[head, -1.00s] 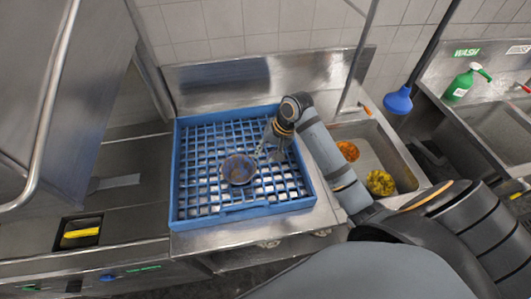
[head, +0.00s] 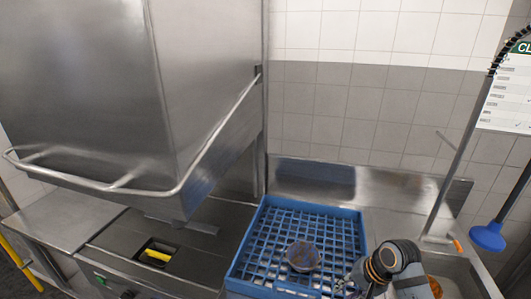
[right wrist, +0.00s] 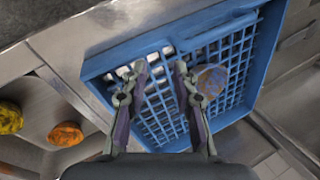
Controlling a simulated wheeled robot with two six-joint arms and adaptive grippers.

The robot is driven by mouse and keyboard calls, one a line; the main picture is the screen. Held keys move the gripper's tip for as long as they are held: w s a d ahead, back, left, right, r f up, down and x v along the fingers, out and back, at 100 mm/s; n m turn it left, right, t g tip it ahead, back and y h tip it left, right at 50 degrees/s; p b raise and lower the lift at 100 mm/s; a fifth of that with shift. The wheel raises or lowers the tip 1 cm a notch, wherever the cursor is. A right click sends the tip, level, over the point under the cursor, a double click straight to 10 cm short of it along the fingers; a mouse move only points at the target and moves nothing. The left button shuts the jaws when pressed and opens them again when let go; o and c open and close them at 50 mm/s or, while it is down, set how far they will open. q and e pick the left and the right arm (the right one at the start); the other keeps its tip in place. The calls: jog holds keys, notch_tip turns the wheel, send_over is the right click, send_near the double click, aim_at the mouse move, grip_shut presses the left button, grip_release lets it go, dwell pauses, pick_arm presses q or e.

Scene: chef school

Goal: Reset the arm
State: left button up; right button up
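My right gripper (right wrist: 161,70) is open and empty in the right wrist view, with its two fingers apart above the blue dish rack (right wrist: 168,42). In the head view my right arm comes in at the bottom right, and the right gripper (head: 352,283) is partly cut off by the lower edge, near the right side of the blue rack (head: 318,206). A small round bowl (head: 303,256) sits in the rack. My left gripper is in neither view.
A steel hood-type dishwasher (head: 95,80) with a bar handle (head: 215,145) stands at the left. A sink with orange (right wrist: 66,134) and yellow food pieces (right wrist: 10,117) lies beside the rack. A blue plunger-like tool (head: 488,237) is at the right. The tiled wall closes the back.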

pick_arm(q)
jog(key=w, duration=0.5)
pick_arm(e)
jog(key=s+d+f+n+t+h, duration=0.15)
jog(key=s+n, duration=0.25)
jog(key=s, duration=0.4)
jog(key=s+f+n+h, duration=0.2)
jog(key=s+n+h, duration=0.15)
jog(key=s, duration=0.45)
notch_tip(320, 180, down, 30)
jog(key=s+d+g+b, duration=0.1)
jog(key=d+g+b, duration=0.15)
jog(key=b, duration=0.35)
pick_arm(q)
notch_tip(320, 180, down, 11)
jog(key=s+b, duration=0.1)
jog(key=b, duration=0.4)
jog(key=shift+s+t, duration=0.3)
pick_arm(e)
jog(key=s+d+f, duration=0.1)
jog(key=s+f, duration=1.9)
jog(key=f, duration=0.4)
jog(key=shift+d+y, duration=0.2)
jog(key=shift+y, duration=0.2)
